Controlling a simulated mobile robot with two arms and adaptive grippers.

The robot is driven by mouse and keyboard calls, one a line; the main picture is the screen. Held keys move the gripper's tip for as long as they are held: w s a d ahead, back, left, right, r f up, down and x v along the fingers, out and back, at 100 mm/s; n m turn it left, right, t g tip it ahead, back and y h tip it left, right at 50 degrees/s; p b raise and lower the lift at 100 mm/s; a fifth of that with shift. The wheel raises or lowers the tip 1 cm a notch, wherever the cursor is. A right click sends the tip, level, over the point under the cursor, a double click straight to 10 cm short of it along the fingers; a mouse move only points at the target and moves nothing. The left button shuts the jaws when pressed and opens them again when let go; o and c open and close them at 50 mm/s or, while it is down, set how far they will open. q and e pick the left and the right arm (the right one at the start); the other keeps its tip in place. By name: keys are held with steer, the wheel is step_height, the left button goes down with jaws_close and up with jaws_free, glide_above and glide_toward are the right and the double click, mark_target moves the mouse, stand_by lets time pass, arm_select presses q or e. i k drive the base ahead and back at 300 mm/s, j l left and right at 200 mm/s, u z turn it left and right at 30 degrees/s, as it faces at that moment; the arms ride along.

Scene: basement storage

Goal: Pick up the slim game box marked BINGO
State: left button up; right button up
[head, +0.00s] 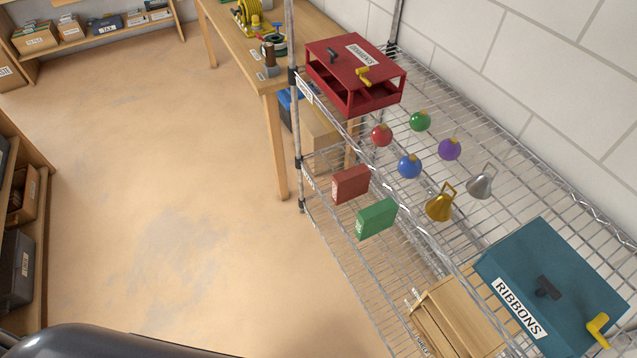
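No label reading BINGO is legible in the head view. A dark red slim box (350,185) and a green slim box (376,219) stand upright side by side at the left edge of the wire shelf unit, seemingly on a lower level. Any print on them is too small to read, so I cannot tell whether either is the BINGO box. Neither of my grippers is in view.
The wire rack (520,210) holds a red box (342,62), several ornaments, two bells, a teal RIBBONS box (535,265) and a wooden crate (455,320). A wooden table (245,50) stands beyond. Open floor (170,190) lies left; shelves line the left edge.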

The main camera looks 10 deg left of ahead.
mark_target(348, 184)
steer(key=i+j+z, duration=0.1)
steer(key=j, duration=0.25)
steer(key=i+j, duration=0.2)
steer(key=j, duration=0.2)
steer(key=i+j+z, duration=0.15)
steer(key=j, duration=0.2)
